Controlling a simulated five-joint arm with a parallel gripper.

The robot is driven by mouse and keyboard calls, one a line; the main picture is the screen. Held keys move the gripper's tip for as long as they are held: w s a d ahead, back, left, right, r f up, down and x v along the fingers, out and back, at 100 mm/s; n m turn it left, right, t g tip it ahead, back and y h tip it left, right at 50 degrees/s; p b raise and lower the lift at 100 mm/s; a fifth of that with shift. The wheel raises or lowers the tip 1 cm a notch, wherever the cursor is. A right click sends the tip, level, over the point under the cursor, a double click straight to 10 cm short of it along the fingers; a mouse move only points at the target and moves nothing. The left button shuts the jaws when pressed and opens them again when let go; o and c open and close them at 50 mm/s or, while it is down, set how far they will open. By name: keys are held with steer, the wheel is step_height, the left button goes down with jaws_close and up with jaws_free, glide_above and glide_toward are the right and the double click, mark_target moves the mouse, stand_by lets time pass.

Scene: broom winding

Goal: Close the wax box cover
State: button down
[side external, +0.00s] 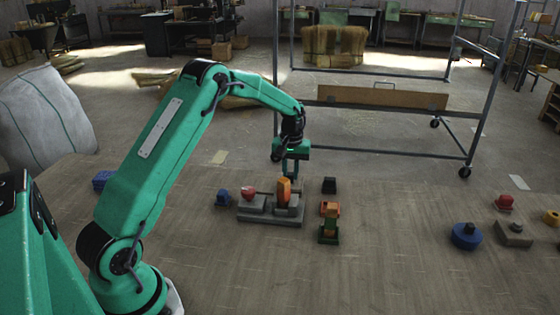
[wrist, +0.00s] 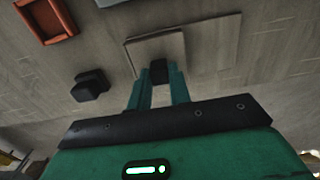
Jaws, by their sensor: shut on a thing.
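My gripper (side external: 290,172) points down over the right grey block (side external: 288,209) of a grey base plate (side external: 270,221). An upright orange piece (side external: 284,190) stands at that block, in front of my fingertips in the side view. In the wrist view, my gripper (wrist: 159,80) is shut on a small dark piece (wrist: 159,68) over a square grey top (wrist: 155,47). An orange-brown open box (wrist: 45,18) is at the upper left there. In the side view an orange and green stack (side external: 329,222) stands right of the plate. I cannot tell for certain which part is the wax box cover.
A black block (side external: 329,185) stands close right of my gripper; it also shows in the wrist view (wrist: 90,85). A red knob (side external: 252,192) and a blue piece (side external: 222,196) are left. The table between is clear.

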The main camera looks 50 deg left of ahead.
mark_target(292, 174)
steer(key=shift+w+d+r, duration=0.1)
steer(key=shift+w+d, duration=0.1)
steer(key=shift+w, duration=0.05)
steer(key=c, duration=1.4)
jaws_free()
steer(key=shift+o, duration=0.6)
steer(key=shift+s, duration=0.1)
steer(key=shift+a, duration=0.1)
steer(key=shift+r, duration=3.85)
